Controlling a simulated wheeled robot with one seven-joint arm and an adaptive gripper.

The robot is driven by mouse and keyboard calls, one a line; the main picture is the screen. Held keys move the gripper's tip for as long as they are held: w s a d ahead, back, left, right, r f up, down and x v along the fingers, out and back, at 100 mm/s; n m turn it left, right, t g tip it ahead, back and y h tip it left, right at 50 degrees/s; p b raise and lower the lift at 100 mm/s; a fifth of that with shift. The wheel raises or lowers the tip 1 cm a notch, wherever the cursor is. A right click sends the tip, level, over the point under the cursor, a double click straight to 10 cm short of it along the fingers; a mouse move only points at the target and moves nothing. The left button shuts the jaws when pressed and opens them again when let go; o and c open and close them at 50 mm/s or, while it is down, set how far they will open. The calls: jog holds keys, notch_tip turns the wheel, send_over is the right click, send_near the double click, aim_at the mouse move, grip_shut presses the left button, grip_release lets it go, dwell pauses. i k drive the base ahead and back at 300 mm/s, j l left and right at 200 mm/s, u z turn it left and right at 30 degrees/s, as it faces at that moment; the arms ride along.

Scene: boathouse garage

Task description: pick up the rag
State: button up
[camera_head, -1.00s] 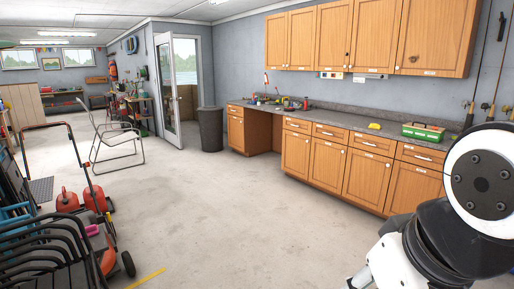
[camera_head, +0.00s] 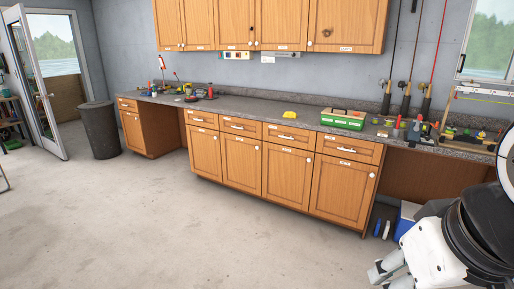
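I cannot make out a rag for certain. A small yellow item (camera_head: 290,114) lies on the grey countertop (camera_head: 240,107), left of a green box; it is too small to tell whether it is cloth. My gripper (camera_head: 378,275) is at the lower right, partly cut off by the bottom edge, in front of the cabinets and well away from the countertop. Its fingers are too little in view to tell whether they are open or shut.
Wooden base cabinets (camera_head: 235,163) run along the wall, with upper cabinets (camera_head: 280,22) above. A green box (camera_head: 343,119), tools and fishing rods (camera_head: 408,70) are at the counter. A dark bin (camera_head: 100,130) stands at left. A blue cooler (camera_head: 406,220) sits below. The concrete floor (camera_head: 150,230) is clear.

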aim_at(291, 115)
jog(key=i, duration=2.7)
jog(key=i+l+u, duration=0.1)
jog(key=i, duration=0.45)
jog(key=i+l, duration=0.1)
jog(key=i, duration=0.45)
jog(key=i+l+u, duration=0.15)
jog(key=i, duration=0.4)
jog(key=i+l+u, duration=0.15)
jog(key=i, duration=0.2)
jog(key=i+u, duration=0.15)
jog(key=i, duration=0.2)
